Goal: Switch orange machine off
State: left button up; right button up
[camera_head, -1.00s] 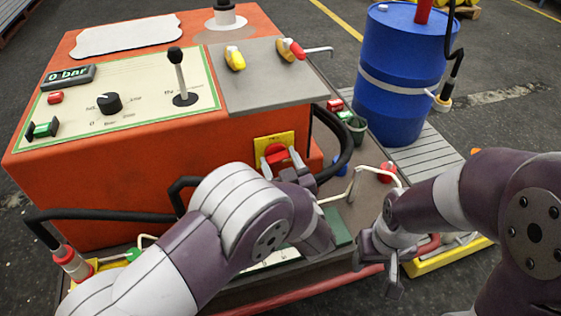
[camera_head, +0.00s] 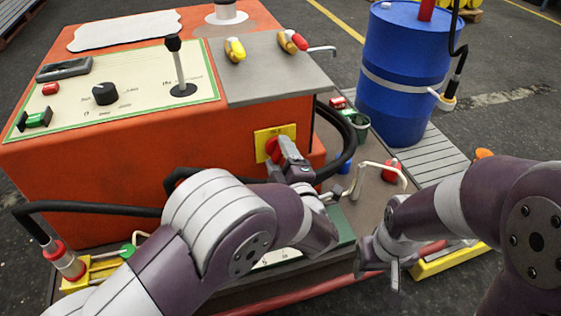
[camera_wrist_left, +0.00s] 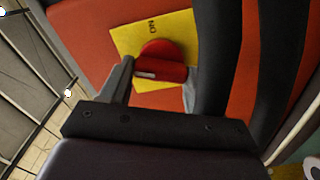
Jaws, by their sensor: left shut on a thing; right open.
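The orange machine (camera_head: 110,190) stands at the left, with its control panel (camera_head: 135,85) on top. The pressure display (camera_head: 65,68) on the panel is dark. A red rotary switch (camera_head: 271,148) sits on a yellow plate (camera_head: 289,131) on the machine's front face. My left gripper (camera_head: 284,150) is shut on this red switch. In the left wrist view, the red knob (camera_wrist_left: 163,58) is between my fingers, and lettering shows on the yellow plate (camera_wrist_left: 180,28). My right gripper (camera_head: 378,268) is open and empty, low over the platform's front, away from the switch.
Black hoses (camera_head: 345,135) run close to the switch, on its right and below. A bent pale handle (camera_head: 385,170) rises from the platform right of my left gripper. A blue barrel (camera_head: 400,85) stands at the back right.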

pick_arm(q)
jog(key=shift+f+n+b, duration=0.15)
jog(key=shift+n+b, duration=0.75)
jog(key=shift+n, duration=0.25)
jog(key=shift+f+n+b, duration=0.1)
jog(key=shift+n+b, duration=0.75)
jog(key=shift+n, duration=0.3)
jog(key=o, duration=1)
jog(key=shift+o, duration=0.3)
jog(key=shift+r, duration=0.1)
